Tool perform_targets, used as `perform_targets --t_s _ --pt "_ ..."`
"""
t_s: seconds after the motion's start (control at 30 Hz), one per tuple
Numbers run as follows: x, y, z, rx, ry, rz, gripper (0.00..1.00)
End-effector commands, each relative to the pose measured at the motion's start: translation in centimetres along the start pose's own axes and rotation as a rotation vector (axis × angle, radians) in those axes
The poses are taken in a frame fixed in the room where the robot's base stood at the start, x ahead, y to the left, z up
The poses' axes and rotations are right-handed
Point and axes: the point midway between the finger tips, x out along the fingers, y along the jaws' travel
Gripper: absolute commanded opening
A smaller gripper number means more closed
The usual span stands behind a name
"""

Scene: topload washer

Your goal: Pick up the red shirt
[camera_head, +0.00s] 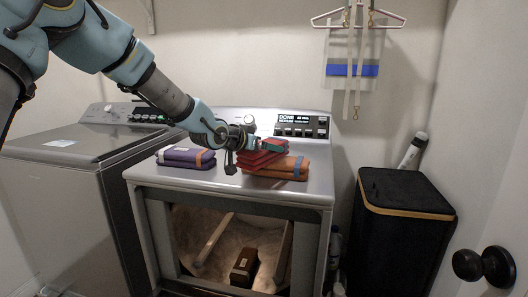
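The red shirt (258,158) is folded on top of the right-hand machine. It lies against or partly on a folded orange shirt (290,172), and a small green patch shows at its upper right. My gripper (250,146) is right at the upper left part of the red shirt, reaching in from the upper left. The fingertips are small and merge with the shirt, so I cannot tell whether they are open or shut on it. A folded purple shirt (186,157) lies to the left on the same top.
The right-hand machine (228,190) has an open front with a brown box (244,267) inside. Its control panel (302,125) stands behind the shirts. A washer (75,150) is at left, a black hamper (400,225) at right. Hangers (357,22) hang on the wall.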

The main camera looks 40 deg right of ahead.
Motion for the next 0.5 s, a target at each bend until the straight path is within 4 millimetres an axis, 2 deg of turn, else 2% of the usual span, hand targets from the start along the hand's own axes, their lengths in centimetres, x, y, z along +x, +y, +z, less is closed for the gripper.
perform_targets --t_s 0.17,0.5 --pt "-0.01 -0.03 0.04 0.0 0.0 0.0 0.99" --pt "-0.03 -0.02 0.04 0.0 0.0 0.0 0.61"
